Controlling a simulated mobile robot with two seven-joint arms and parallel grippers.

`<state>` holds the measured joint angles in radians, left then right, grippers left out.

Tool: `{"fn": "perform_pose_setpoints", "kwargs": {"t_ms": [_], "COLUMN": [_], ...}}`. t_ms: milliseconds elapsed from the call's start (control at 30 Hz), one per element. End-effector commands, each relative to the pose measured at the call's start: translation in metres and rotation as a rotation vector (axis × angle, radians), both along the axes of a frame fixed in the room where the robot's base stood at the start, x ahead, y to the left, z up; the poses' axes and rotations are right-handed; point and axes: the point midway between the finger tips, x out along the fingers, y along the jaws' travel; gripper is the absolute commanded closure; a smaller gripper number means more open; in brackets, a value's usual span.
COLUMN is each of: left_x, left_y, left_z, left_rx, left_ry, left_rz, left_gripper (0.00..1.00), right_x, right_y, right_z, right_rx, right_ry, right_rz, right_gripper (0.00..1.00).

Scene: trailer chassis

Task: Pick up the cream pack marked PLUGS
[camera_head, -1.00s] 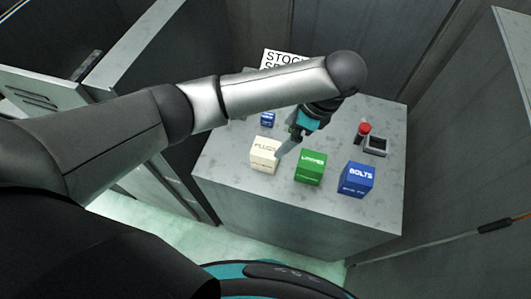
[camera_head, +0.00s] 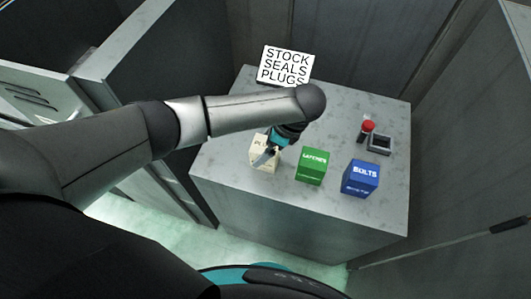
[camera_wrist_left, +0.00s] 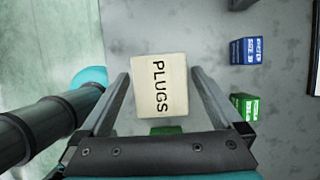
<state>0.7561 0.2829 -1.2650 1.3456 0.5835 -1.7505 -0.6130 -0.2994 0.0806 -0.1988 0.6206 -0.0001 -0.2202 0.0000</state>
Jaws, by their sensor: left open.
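The cream pack marked PLUGS (camera_head: 266,158) stands on the grey counter, at the left of a row of packs. In the head view my left gripper (camera_head: 264,158) is in front of it and hides part of it. In the left wrist view the top of the cream pack (camera_wrist_left: 160,85) lies between the two open fingers (camera_wrist_left: 160,92), with a gap on each side. Whether the fingertips are level with the pack cannot be told. My right gripper is not in view.
A green pack marked LATCHES (camera_head: 311,165) stands close to the right, then a blue BOLTS pack (camera_head: 360,178). A red-topped item (camera_head: 367,128) and a small grey tray (camera_head: 380,144) are farther back. A STOCK SEALS PLUGS sign (camera_head: 287,65) stands at the back edge.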

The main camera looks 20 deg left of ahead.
Motion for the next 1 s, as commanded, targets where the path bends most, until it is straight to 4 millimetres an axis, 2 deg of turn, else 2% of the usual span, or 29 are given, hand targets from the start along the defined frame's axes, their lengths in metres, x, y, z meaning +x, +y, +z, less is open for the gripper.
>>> {"fn": "perform_pose_setpoints", "kwargs": {"t_ms": [33,200,467,1000], "left_x": [0.000,0.000,0.000,0.000], "left_y": [0.003,0.010,0.010,0.010], "left_z": [-0.010,-0.026,-0.026,-0.026], "left_rx": [0.003,0.001,0.000,0.000], "left_ry": [0.002,0.001,-0.001,-0.001], "left_rz": [0.001,-0.001,-0.001,-0.001], "left_gripper": [0.00,0.00,0.00,0.61], "right_x": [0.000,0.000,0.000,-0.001], "right_y": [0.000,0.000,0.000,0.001], "right_z": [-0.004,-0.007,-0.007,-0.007], "right_rx": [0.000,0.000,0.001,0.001], "right_ry": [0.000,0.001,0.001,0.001], "right_rz": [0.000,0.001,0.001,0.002], "right_gripper": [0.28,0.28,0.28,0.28]}}
